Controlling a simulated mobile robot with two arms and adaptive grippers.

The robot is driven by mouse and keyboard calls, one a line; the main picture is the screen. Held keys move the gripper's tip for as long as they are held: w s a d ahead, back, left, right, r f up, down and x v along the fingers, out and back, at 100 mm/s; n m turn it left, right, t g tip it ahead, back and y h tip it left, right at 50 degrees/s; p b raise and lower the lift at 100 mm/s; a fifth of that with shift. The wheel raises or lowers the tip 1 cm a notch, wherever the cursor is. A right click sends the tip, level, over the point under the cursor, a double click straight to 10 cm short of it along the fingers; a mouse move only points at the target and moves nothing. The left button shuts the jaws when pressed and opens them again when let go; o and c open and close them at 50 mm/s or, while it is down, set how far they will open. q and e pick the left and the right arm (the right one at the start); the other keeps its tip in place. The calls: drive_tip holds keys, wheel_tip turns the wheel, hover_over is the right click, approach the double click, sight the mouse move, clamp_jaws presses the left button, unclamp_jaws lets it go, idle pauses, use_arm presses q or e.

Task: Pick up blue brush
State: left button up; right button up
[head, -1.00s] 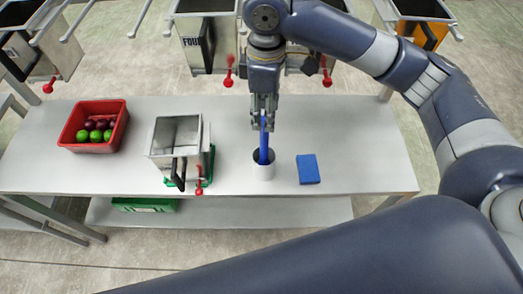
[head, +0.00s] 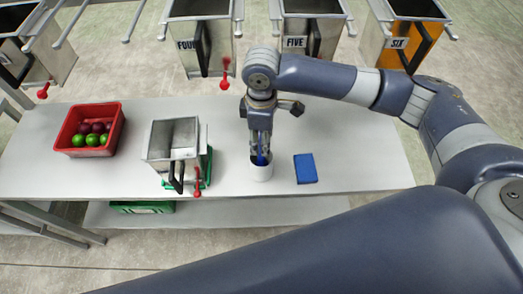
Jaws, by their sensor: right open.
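The blue brush (head: 262,159) stands in a white cup (head: 261,173) on the grey table. Only a short part of its handle shows between my fingers and in the cup's mouth; the rest is hidden. My right gripper (head: 260,152) points straight down over the cup, with its open fingers around the brush handle near the cup's rim. Whether the fingers touch the handle cannot be told. My left gripper is not in view.
A blue sponge (head: 305,168) lies right of the cup. A metal bin (head: 172,143) on a green stand is to its left, and a red crate (head: 67,143) of fruit farther left. Numbered metal hoppers (head: 201,62) hang behind the table.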

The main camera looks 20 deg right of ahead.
drive_tip(key=shift+f, duration=0.25)
clamp_jaws()
drive_tip(key=shift+r, duration=0.15)
